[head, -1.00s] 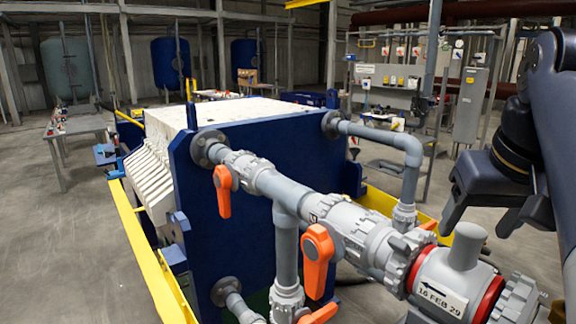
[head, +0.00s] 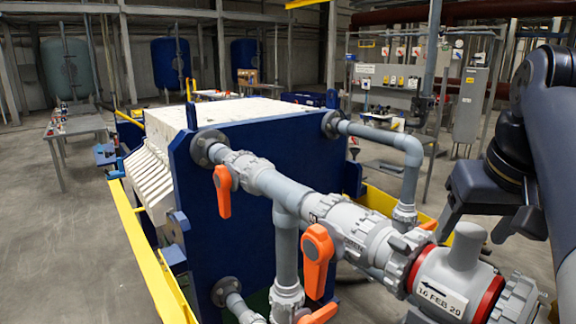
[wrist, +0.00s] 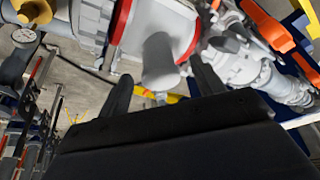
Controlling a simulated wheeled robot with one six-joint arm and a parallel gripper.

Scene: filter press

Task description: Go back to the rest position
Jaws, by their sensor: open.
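My gripper (head: 469,237) is at the right of the head view, above and beside the grey pipe fitting with red rings (head: 449,275) and a date label. My arm comes down from the right edge of the head view.
The blue press end plate (head: 240,215) and grey piping with orange valve handles (head: 317,255) stand left of my gripper. A yellow rail (head: 150,260) runs along the press. A control panel (head: 395,80) stands behind. Open floor (head: 60,245) lies at the left.

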